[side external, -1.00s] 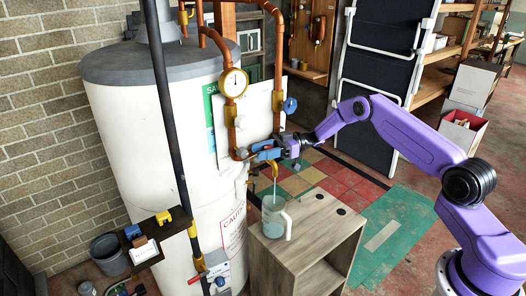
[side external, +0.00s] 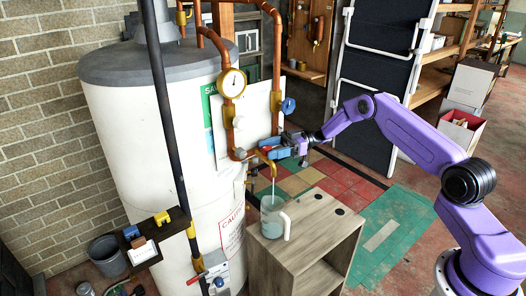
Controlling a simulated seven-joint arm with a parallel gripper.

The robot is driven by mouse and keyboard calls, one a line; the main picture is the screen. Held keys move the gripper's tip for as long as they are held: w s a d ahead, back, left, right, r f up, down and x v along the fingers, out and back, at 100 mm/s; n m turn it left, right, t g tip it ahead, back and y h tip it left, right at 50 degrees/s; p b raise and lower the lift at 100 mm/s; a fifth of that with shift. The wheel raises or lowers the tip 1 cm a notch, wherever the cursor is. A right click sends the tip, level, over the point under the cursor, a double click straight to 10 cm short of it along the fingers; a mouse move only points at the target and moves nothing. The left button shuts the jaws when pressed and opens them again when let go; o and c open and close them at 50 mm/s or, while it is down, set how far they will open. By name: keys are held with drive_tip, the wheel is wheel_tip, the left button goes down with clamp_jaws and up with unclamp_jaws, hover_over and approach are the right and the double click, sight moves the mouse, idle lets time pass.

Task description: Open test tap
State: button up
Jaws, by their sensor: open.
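The test tap's brass spout (side external: 267,161) sticks out low on the pipework in front of the white tank. A thin pale stream (side external: 273,185) runs from it into a clear jug (side external: 272,222) with a pale handle. Blue parts (side external: 279,153) show at the tap, right beside my gripper (side external: 292,146). My gripper is open at the tap, with its fingers small and partly merged with the blue parts. I cannot tell whether they touch the handle.
The jug stands on a wooden cabinet (side external: 296,262) below the tap. A pressure gauge (side external: 231,82), copper pipes (side external: 277,60) and a blue valve knob (side external: 288,105) are close above. The tank (side external: 125,140) fills the left side.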

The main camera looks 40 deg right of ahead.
drive_tip(key=v, duration=1.3)
drive_tip(key=shift+s+d, duration=0.15)
drive_tip(key=shift+d, duration=0.25)
drive_tip(key=shift+s+a+m+t+h, duration=1.7)
drive_tip(key=shift+s+m+t, duration=1.1)
drive_tip(key=shift+t, duration=0.8)
drive_tip(key=x, duration=1.7)
drive_tip(key=shift+s+f, duration=0.1)
